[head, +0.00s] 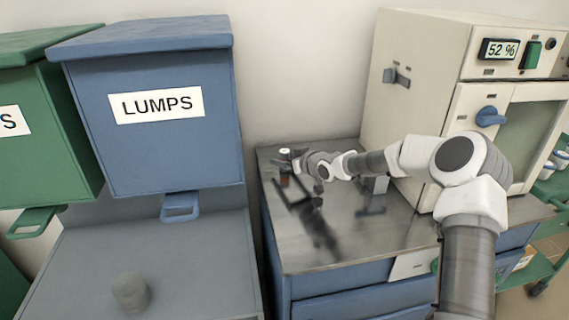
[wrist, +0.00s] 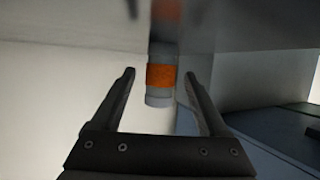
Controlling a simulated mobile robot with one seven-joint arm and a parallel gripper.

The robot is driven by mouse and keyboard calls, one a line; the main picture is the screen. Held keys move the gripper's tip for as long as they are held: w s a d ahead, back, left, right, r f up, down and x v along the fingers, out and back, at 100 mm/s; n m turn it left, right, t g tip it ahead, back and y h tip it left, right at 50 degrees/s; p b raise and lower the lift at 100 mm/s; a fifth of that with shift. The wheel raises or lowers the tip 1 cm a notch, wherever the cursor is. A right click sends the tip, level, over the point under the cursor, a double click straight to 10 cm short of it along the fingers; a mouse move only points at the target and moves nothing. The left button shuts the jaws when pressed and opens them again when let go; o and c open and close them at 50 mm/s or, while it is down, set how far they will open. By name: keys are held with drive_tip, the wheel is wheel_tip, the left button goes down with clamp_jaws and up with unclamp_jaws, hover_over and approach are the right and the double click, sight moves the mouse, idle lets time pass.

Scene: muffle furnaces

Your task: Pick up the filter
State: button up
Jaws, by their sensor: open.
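The filter appears to be the small upright cylinder with an orange band (wrist: 161,75), seen in the wrist view against the shiny metal top. In the head view it is a small piece with a pale top (head: 285,155) near the back left of the metal-topped bench (head: 300,240). My gripper (wrist: 158,76) is open, with one finger on each side of the cylinder in the wrist view. No clear contact shows, and I cannot tell how deep it sits between the fingers. In the head view my gripper (head: 286,178) is low over the bench and partly covers the cylinder.
A blue LUMPS bin (head: 150,110) and a green bin (head: 50,130) stand left. A grey round piece (head: 130,290) sits on the grey surface below. A cream cabinet with a 52 % display (head: 425,80) stands behind my arm. A green cart (head: 545,245) is far right.

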drive_tip(key=shift+w+a+f, duration=0.15)
drive_tip(key=shift+w+a, duration=0.1)
drive_tip(key=shift+w, duration=0.15)
clamp_jaws()
